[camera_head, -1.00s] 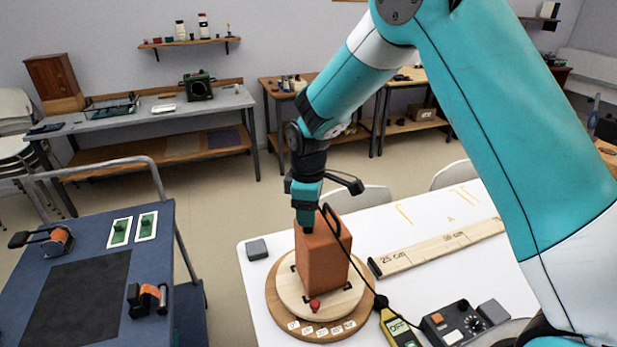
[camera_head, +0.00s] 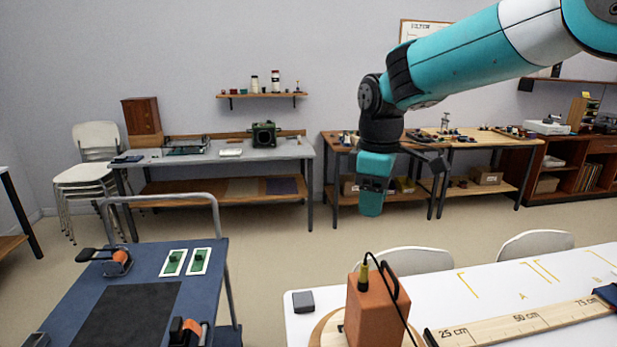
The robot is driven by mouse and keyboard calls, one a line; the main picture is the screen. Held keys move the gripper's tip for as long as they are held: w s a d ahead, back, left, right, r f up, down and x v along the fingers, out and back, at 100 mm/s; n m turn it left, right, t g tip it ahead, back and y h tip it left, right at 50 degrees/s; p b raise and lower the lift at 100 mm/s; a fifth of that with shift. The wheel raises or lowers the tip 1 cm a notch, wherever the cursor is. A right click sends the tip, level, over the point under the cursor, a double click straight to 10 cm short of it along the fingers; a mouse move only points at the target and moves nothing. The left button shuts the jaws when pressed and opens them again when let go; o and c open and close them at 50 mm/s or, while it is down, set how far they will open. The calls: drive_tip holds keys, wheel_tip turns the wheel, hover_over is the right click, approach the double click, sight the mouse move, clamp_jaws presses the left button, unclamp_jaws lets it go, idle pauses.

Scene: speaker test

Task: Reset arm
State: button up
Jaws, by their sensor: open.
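My gripper (camera_head: 371,205) hangs from my raised teal arm, pointing down, above and behind the orange-brown box speaker in the picture. It is empty and apart from everything. The speaker (camera_head: 372,312) stands upright on a round wooden turntable (camera_head: 328,331) at the near edge of the white table (camera_head: 455,303). A black cable with a brass-coloured plug rises from the speaker's top. The lower part of the turntable is cut off by the frame.
A wooden ruler board (camera_head: 530,321) and a small grey block (camera_head: 303,301) lie on the white table. A blue cart (camera_head: 215,262) with clamps and green switches stands at left. White chairs (camera_head: 405,260) are behind the table. Workbenches line the wall; floor between is free.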

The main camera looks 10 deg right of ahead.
drive_tip(key=s+a+m+y, duration=0.2)
drive_tip(key=s, duration=1.1)
drive_tip(key=s+a+f+m+y, duration=0.1)
drive_tip(key=s+a+m+y, duration=0.1)
drive_tip(key=s, duration=1.2)
drive_tip(key=shift+s+a+m, duration=0.2)
drive_tip(key=shift+a+m, duration=0.05)
drive_tip(key=shift+m, duration=0.15)
